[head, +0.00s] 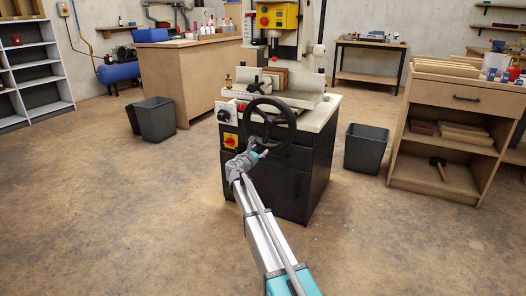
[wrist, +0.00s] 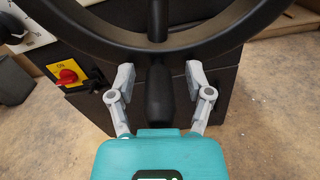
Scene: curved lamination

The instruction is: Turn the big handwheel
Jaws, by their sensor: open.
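The big black handwheel (head: 269,119) stands on the front of a dark machine cabinet in the head view. Its rim (wrist: 208,50) arcs across the top of the wrist view. A black handle (wrist: 160,88) hangs down below the rim, in the middle of the wrist view. My gripper (wrist: 160,82) is open, with one grey finger on each side of the handle and a visible gap to each. In the head view, my gripper (head: 254,155) is at the lower part of the wheel, where the arm hides some detail.
The machine cabinet (head: 285,180) carries a red and yellow switch (head: 229,140) left of the wheel. Dark bins stand to its left (head: 155,119) and right (head: 367,148). A wooden bench (head: 447,178) is at right. The floor in front is clear.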

